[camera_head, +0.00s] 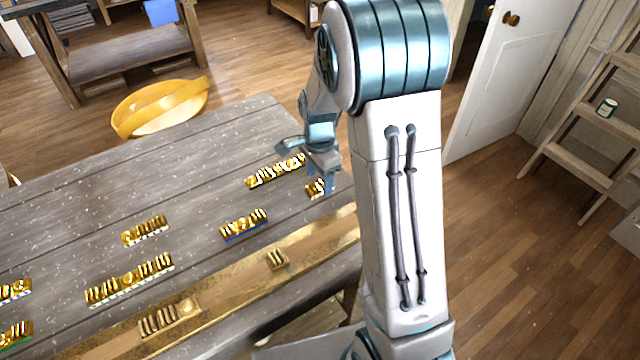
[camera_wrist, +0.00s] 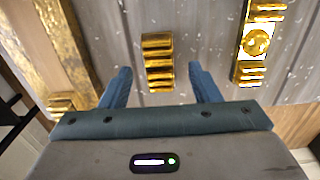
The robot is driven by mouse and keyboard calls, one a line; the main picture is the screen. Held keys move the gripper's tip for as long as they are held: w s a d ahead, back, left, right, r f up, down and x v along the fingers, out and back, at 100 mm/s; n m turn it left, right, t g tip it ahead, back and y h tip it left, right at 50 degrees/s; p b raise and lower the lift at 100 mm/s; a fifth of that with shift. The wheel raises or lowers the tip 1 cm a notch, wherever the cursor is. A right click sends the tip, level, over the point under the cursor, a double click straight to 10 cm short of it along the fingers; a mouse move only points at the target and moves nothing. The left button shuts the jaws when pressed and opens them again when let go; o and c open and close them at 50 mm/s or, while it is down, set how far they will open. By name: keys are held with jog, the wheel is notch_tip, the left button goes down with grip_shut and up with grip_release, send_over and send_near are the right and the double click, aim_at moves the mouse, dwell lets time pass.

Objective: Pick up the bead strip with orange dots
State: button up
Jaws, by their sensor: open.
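My gripper (camera_head: 321,180) points down over the right end of the grey table, its fingers apart. In the wrist view, a short ridged gold strip (camera_wrist: 158,62) lies between and just beyond the two open fingertips (camera_wrist: 158,74), with nothing gripped. In the head view this short strip (camera_head: 316,187) is partly hidden by my gripper. A longer gold strip with a round boss (camera_wrist: 255,42) lies to the right in the wrist view, and also shows behind the gripper in the head view (camera_head: 274,171). I cannot make out orange dots on any strip.
Several other gold strips lie on the table (camera_head: 65,215), including one with a blue edge (camera_head: 244,224). Two pieces, one short (camera_head: 277,259) and one long (camera_head: 169,317), sit on the gold front band (camera_head: 225,288). A yellow chair (camera_head: 160,107) stands behind the table.

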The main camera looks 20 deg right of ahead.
jog(key=shift+f, duration=0.65)
jog(key=c, duration=1.1)
jog(key=shift+r, duration=0.2)
